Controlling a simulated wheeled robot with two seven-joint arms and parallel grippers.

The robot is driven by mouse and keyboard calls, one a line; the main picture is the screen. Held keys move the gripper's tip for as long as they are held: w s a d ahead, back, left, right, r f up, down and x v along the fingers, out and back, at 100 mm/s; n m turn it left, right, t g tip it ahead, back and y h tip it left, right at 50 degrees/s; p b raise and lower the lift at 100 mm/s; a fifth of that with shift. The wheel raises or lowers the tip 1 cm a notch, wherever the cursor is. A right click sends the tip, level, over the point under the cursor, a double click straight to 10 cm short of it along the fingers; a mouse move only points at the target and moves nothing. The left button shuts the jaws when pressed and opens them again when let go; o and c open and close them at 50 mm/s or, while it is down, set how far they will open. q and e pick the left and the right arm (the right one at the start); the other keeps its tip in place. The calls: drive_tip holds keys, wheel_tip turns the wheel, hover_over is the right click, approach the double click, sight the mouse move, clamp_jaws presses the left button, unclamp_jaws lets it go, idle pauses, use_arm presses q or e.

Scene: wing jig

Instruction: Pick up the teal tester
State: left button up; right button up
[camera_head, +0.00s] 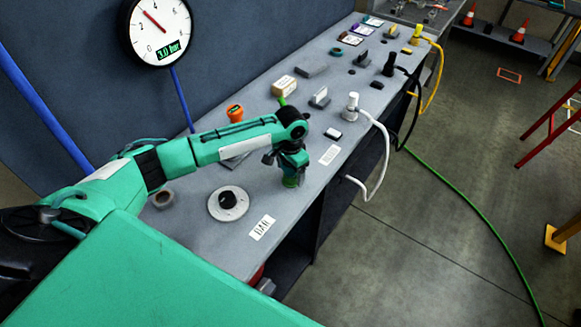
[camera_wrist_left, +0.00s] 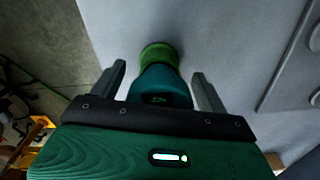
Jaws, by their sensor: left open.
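The teal tester (camera_wrist_left: 160,88) has a teal body and a bright green end. In the left wrist view it sits between the two grey fingers of my left gripper (camera_wrist_left: 158,74), with a gap on each side. In the head view the gripper (camera_head: 291,165) points down over the bench, and only the tester's green lower part (camera_head: 290,182) shows beneath it. The gripper hides most of the tester there. The fingers are open, one on each side of it. My right gripper is in neither view.
The grey bench (camera_head: 205,255) carries a black knob on a round plate (camera_head: 228,203), an orange-topped piece (camera_head: 235,113), a white plug with a cable (camera_head: 352,103) and a "BAR" label (camera_head: 262,227). A pressure gauge (camera_head: 160,30) reads 3.0 bar.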

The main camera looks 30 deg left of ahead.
use_arm(q)
drive_tip(key=c, duration=1.1)
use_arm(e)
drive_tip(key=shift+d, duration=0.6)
use_arm(q)
drive_tip(key=shift+r, duration=0.1)
